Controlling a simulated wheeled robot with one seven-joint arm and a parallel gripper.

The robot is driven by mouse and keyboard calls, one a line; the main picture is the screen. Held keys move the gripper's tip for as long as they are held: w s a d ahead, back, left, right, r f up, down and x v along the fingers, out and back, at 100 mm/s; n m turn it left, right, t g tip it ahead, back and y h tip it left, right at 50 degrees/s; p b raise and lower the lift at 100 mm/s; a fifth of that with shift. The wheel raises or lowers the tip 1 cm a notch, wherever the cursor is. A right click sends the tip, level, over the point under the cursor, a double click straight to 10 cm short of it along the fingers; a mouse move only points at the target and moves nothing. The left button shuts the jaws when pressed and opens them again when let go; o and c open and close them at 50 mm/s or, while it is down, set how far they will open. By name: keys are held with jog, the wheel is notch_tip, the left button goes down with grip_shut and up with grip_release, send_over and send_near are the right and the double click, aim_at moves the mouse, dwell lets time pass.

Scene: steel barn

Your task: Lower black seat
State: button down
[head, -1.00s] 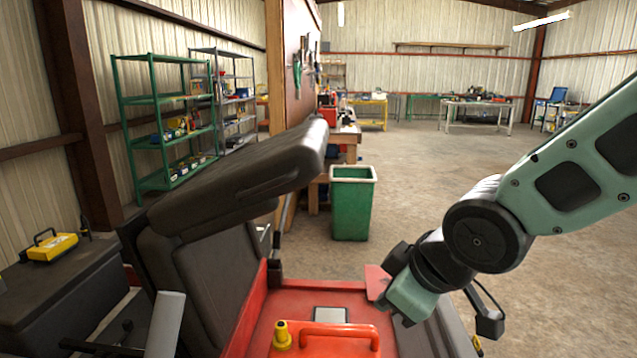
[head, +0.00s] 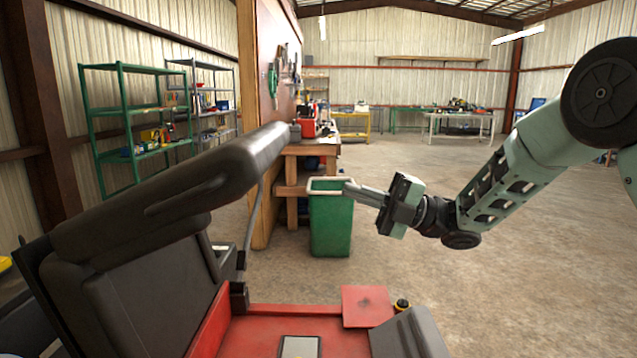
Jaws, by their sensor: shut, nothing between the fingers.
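The black seat (head: 185,195) is on the left in the head view. Its cushion is tilted up, with the raised end towards the middle of the picture, above the red machine body (head: 265,335). A black backrest or lower pad (head: 150,290) shows beneath it. My gripper (head: 352,190) is to the right of the seat's raised end, apart from it, in front of the green bin in the picture. Its fingers point left and are shut with nothing between them.
The green bin (head: 331,235) stands on the floor beyond the machine, by a wooden workbench (head: 290,190). Open floor lies at right.

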aim_at(270, 165)
jog(key=p+x, duration=0.3)
jog(key=x, duration=1)
jog(key=shift+s+a, duration=0.1)
jog(key=shift+a, duration=0.1)
jog(key=shift+r, duration=0.1)
